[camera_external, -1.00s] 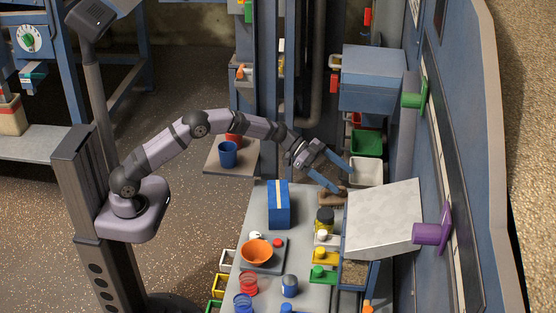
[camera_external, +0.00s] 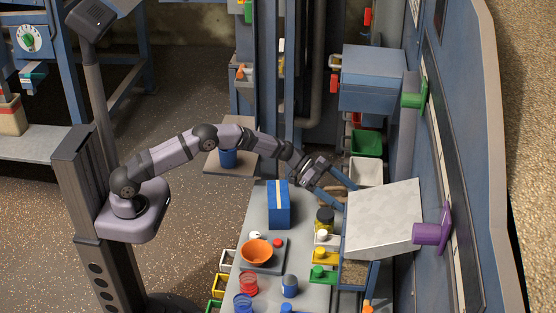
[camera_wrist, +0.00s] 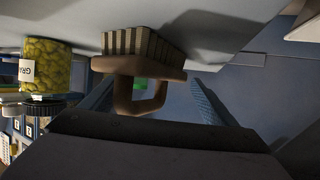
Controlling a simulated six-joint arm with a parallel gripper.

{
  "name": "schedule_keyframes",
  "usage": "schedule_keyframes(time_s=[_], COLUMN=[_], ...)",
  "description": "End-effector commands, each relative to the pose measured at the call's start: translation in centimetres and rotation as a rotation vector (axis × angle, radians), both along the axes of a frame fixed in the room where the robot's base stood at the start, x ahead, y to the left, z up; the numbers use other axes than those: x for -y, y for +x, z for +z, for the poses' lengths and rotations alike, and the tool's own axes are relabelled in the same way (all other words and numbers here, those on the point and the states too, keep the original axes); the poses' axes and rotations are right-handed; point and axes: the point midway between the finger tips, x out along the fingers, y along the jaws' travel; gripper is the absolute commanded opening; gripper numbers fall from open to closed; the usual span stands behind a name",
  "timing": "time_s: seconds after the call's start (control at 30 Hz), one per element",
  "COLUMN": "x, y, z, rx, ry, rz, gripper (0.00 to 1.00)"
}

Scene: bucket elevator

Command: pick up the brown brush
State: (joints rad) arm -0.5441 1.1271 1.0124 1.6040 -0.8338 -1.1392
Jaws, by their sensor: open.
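The brown brush (camera_wrist: 138,66) shows in the wrist view with its striped bristle block against the grey table surface and its loop handle towards me. My gripper (camera_wrist: 155,92) is open, with one blue finger on each side of the handle. The left finger is partly hidden behind the brush handle; I cannot tell whether either finger touches it. In the external view my gripper (camera_external: 345,188) is low over the far end of the table, and the brush is mostly hidden by it.
A yellow jar with a dark lid (camera_wrist: 45,68) stands close left of the brush in the wrist view. A large grey slanted panel (camera_external: 383,218) is just right of my gripper. A blue box (camera_external: 278,205) and an orange bowl (camera_external: 257,250) stand on the table (camera_external: 260,195).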

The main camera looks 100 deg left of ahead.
Motion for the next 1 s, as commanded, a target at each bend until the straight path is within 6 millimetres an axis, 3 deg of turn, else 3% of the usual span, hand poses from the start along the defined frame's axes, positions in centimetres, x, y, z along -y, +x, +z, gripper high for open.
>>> schedule_keyframes(time_s=[0.3, 0.53, 1.0], x=[0.15, 0.15, 0.12], y=[0.3, 0.28, 0.22], z=[-0.13, -0.14, -0.07], rx=[0.0, -0.001, -0.003], ry=[0.0, 0.0, 0.002], rz=[0.0, 0.0, 0.0], gripper=[0.81, 0.3, 0.29])
